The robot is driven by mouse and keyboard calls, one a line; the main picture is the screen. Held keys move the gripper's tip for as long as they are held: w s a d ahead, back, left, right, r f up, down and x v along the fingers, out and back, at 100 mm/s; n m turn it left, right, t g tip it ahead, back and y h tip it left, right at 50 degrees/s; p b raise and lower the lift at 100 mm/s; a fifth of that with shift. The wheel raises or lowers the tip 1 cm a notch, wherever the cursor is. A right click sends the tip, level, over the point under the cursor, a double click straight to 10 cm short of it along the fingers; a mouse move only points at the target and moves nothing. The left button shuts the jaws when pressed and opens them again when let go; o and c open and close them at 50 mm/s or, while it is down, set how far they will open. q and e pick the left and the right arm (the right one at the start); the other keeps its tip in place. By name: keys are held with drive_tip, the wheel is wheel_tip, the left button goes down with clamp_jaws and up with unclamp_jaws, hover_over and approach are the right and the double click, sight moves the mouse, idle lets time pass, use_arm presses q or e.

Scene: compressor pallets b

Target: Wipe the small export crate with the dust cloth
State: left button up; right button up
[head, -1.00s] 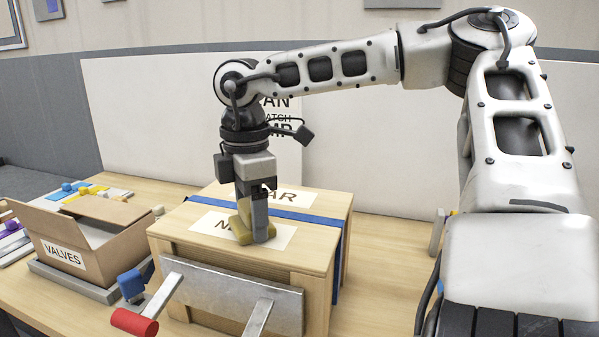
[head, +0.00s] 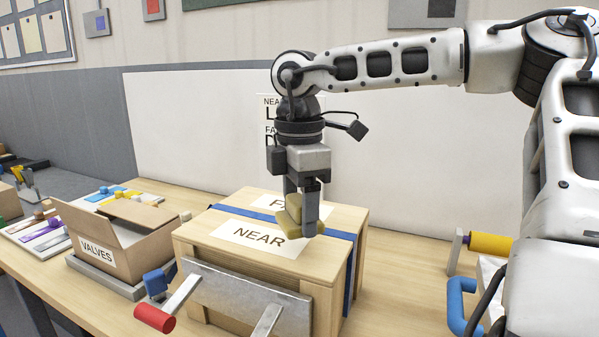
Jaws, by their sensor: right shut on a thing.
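The small export crate (head: 212,232) is a pale wooden box in the middle of the bench, with a blue strap across its lid and labels reading "NEAR" and, partly covered, "FA". My right gripper (head: 305,222) points down over the lid, shut on the yellow dust cloth (head: 291,212). The cloth is at the lid, by the right end of the "NEAR" label and close to the strap. I cannot tell whether it presses on the wood. My left gripper is out of view.
A cardboard box marked "VALVES" (head: 98,257) stands open on the left. A metal plate (head: 245,290) and a red-handled lever (head: 155,319) stand before the crate. A yellow roller (head: 490,244) and a blue handle (head: 458,305) are at right. A white board (head: 190,120) stands behind.

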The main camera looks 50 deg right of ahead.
drive_tip(key=shift+r+p, duration=1.1)
drive_tip(key=shift+r, duration=1.1)
